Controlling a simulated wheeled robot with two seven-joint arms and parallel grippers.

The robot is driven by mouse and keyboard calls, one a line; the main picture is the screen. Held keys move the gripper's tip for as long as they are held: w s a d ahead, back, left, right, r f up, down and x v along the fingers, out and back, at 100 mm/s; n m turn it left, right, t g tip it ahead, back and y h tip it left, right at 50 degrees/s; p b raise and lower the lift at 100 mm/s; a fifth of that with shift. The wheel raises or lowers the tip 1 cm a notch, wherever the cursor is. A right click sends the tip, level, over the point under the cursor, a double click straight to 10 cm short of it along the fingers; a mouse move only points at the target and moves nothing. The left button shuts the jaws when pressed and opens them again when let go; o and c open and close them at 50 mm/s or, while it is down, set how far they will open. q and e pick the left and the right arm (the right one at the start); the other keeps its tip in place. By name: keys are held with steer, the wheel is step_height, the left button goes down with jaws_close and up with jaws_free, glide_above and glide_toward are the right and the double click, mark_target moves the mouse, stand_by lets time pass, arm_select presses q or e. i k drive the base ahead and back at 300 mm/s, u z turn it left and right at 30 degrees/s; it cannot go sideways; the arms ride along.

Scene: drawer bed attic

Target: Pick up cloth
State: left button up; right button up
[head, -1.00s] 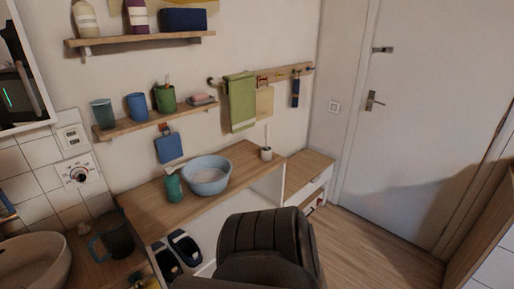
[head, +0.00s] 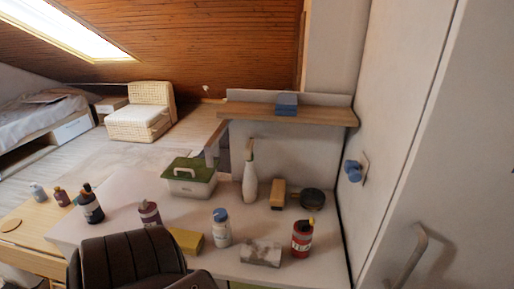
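A grey-white, blotchy folded bundle (head: 262,253) lies near the front edge of the white counter (head: 125,190); it looks like a cloth, but I cannot tell for sure. A small blue folded stack (head: 287,103) sits on the wooden wall shelf (head: 240,111); it may also be cloth. Neither of my grippers shows in the head view, so I cannot see what they hold.
Around the bundle stand a red bottle (head: 303,238), a white blue-capped bottle (head: 221,228) and a yellow block (head: 187,240). Behind are a green-lidded box (head: 189,179), a white spray bottle (head: 249,172), a brush (head: 278,193) and a dark round pot (head: 311,198). A white door panel (head: 410,150) closes the right.

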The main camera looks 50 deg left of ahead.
mark_target(255, 252)
steer(key=u, duration=1)
steer(key=k, duration=0.35)
steer(key=u, duration=0.5)
steer(key=i, duration=0.5)
